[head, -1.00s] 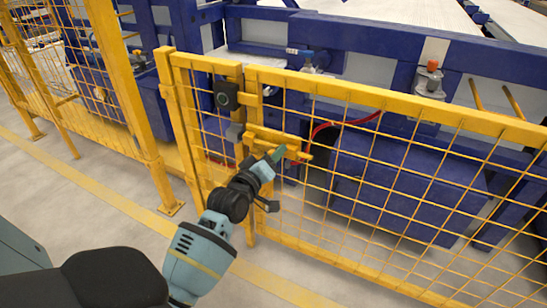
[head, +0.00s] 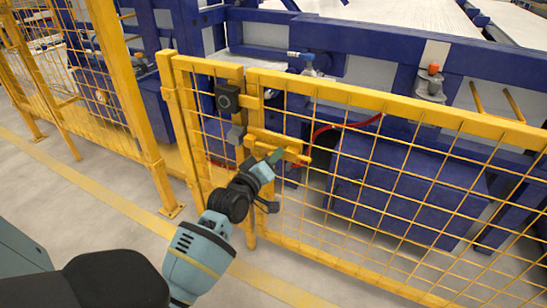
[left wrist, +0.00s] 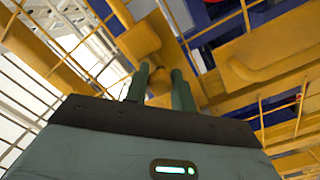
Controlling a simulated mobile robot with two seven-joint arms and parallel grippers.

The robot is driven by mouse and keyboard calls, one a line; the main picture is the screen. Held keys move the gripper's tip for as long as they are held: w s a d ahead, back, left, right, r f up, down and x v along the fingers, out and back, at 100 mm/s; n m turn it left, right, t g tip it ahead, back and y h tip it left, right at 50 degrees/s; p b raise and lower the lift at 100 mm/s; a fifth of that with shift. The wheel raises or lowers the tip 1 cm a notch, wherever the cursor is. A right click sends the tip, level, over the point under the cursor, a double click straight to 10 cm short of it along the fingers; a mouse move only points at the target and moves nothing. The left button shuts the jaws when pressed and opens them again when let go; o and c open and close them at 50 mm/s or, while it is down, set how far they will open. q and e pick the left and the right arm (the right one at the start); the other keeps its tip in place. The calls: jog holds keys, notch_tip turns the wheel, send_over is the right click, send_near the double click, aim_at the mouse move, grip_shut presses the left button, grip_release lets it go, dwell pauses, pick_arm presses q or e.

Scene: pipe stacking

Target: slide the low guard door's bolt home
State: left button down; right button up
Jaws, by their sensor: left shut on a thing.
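The low guard door (head: 400,160) is a yellow frame with wire mesh, standing in line with the fixed yellow panel to its left. Its yellow bolt (head: 285,143) lies across the door's left edge, below the top rail. My left gripper (head: 274,156) is at the bolt, its green fingers shut on a yellow part that looks like the bolt's handle. In the left wrist view the two fingers (left wrist: 160,72) stand on either side of this yellow part (left wrist: 159,88). The fingers partly hide the handle, and how far the bolt reaches is unclear. My right gripper is out of view.
A taller yellow mesh fence (head: 125,85) stands at the left. Blue machinery (head: 400,195) lies behind the door. The floor in front is clear.

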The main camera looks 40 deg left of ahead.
pick_arm(q)
jog(key=a, duration=0.2)
jog(key=s+a+p, duration=0.1)
jog(key=a, duration=0.2)
jog(key=shift+s+a+r, duration=0.1)
jog(key=shift+a+r, duration=0.05)
jog(key=shift+a, duration=0.1)
jog(key=c, duration=1.6)
grip_release()
jog(key=o, duration=0.4)
jog(key=shift+a, duration=0.15)
jog(key=shift+o, duration=0.2)
jog(key=p, duration=0.2)
send_near(259, 145)
jog(key=shift+s, duration=0.4)
